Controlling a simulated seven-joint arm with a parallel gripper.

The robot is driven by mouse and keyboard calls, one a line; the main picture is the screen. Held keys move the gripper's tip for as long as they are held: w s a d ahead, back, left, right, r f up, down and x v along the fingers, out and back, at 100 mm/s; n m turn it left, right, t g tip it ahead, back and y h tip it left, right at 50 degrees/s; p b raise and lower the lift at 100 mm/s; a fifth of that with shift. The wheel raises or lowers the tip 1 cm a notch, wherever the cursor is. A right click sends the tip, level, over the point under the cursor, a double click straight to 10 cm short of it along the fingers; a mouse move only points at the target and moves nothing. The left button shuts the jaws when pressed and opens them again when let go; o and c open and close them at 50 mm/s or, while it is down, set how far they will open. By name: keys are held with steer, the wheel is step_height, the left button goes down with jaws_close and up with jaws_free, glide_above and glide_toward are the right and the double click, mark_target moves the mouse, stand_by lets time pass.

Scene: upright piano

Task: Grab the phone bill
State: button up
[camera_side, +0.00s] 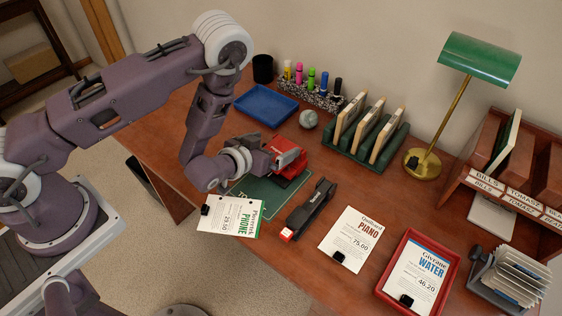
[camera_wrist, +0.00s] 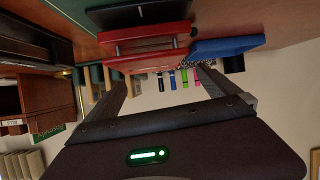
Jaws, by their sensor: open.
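The phone bill (camera_side: 237,217) is a white sheet with green "PHONE" lettering and a black clip at its left end. It lies at the front edge of the wooden desk, beside the green mat, below my wrist in the side view. My gripper (camera_side: 280,160) is level above the mat and points away from the bill, towards the back right, near a red desk tool (camera_side: 290,158). In the wrist view, the two fingers of my gripper (camera_wrist: 162,86) are spread apart with nothing between them. The bill does not show in the wrist view.
A black and red stapler (camera_side: 308,210) lies right of the bill. The piano bill (camera_side: 350,238) and the water bill (camera_side: 416,274) in a red tray (camera_side: 384,290) are further right. A blue tray (camera_side: 266,104), pens, a green rack (camera_side: 366,148) and a lamp (camera_side: 424,160) stand behind.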

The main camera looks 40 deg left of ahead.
mark_target(282, 149)
steer(key=shift+m+t+h, duration=0.3)
steer(key=shift+m+h, duration=0.2)
steer(key=shift+m, duration=0.3)
steer(key=s, duration=0.2)
steer(key=s+d, duration=0.1)
steer(key=s, duration=0.1)
steer(key=shift+f, duration=0.25)
steer(key=x, duration=0.6)
steer(key=shift+w+f, duration=0.2)
steer(key=shift+w, duration=0.1)
steer(key=c, duration=1.9)
steer(key=shift+c, duration=0.7)
steer(key=shift+r, duration=0.3)
step_height(282, 149, up, 8)
steer(key=shift+w+r, duration=0.1)
steer(key=shift+r, duration=0.1)
steer(key=w, duration=0.1)
steer(key=w+r, duration=0.1)
steer(key=shift+w+r, duration=0.2)
steer(key=shift+w, duration=0.15)
steer(key=shift+w+a+f, duration=0.1)
steer(key=shift+w+f, duration=0.6)
steer(key=shift+f, duration=0.15)
step_height(282, 149, down, 8)
steer(key=shift+f, duration=0.15)
